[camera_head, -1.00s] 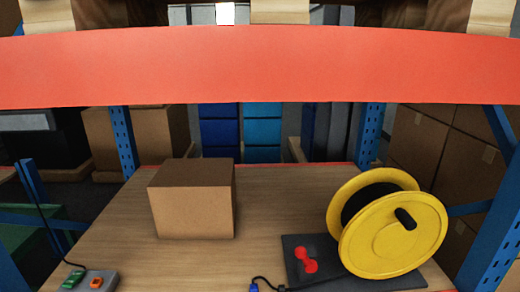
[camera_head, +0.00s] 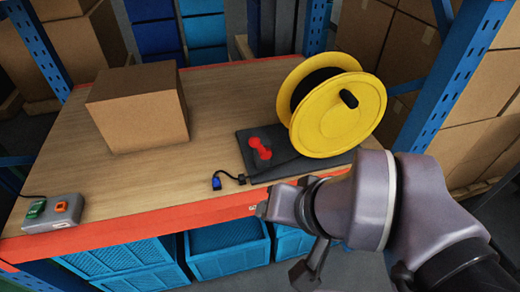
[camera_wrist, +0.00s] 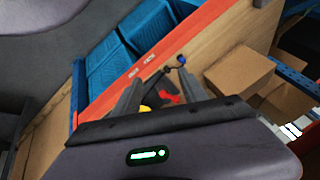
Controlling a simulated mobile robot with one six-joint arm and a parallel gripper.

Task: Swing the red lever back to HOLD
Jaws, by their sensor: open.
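The red lever (camera_head: 260,149) sits on a dark base plate (camera_head: 262,172) on the wooden shelf, beside a yellow cable reel (camera_head: 338,115). The lever also shows in the wrist view (camera_wrist: 168,97), beyond and between my fingers. My gripper (camera_wrist: 168,96) is open and empty, apart from the lever. In the head view my arm reaches in from the right, in front of the shelf's orange edge; the fingertips there are hard to make out. I cannot read any HOLD mark near the lever.
A cardboard box (camera_head: 138,106) stands left of the lever. A grey box with green and orange buttons (camera_head: 52,212) sits at the front left. A cable with a blue plug (camera_head: 217,181) lies by the plate. Blue crates (camera_head: 228,246) are below the shelf.

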